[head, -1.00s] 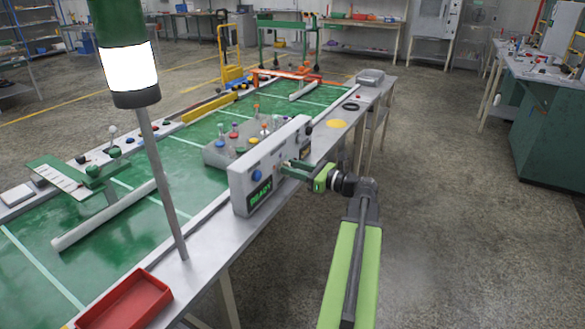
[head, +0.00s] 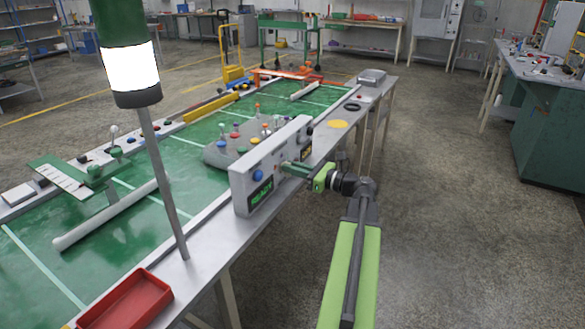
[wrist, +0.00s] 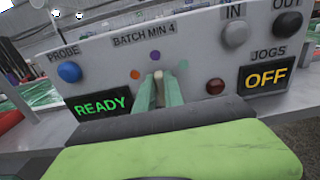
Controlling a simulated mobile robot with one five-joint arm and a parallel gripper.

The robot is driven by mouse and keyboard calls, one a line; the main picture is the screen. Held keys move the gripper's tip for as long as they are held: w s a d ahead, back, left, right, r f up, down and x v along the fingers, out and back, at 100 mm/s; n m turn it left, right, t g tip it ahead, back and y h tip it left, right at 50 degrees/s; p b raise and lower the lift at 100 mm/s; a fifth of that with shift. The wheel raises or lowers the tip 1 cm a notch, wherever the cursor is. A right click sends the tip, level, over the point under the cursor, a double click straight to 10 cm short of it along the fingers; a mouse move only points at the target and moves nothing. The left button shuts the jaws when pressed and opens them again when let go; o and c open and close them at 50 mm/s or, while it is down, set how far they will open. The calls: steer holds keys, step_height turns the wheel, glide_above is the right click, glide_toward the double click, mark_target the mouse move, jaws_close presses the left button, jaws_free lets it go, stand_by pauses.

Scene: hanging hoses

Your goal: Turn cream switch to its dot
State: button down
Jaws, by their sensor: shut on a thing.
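The cream switch (wrist: 157,76) is a small pale lever on the grey panel (wrist: 205,50), in the middle of the wrist view. My gripper (wrist: 158,90) has its green fingers on either side of the lever and is shut on it. The lever points about upward in that view; its base is hidden between the fingers. Around it on the panel are a purple dot (wrist: 155,55), an orange dot (wrist: 135,75) and a brownish-orange dot (wrist: 178,67). In the head view my gripper (head: 291,168) reaches the panel's front from the right.
The panel also has a blue PROBE button (wrist: 69,72), a red light (wrist: 215,86), a READY display (wrist: 101,104) and an OFF display (wrist: 265,76). Behind it a grey block with several coloured knobs (head: 216,155) sits on the green table. A red tray (head: 130,303) lies at the near edge.

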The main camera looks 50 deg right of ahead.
steer(key=n, duration=0.6)
steer(key=shift+s+a+f, duration=0.1)
steer(key=shift+a+f, duration=0.05)
steer(key=shift+a, duration=0.15)
steer(key=n, duration=0.5)
steer(key=shift+a+f+n+b, duration=0.2)
steer(key=shift+n+b, duration=0.1)
steer(key=shift+b, duration=0.05)
steer(key=c, duration=1.4)
jaws_free()
steer(key=shift+c, duration=0.2)
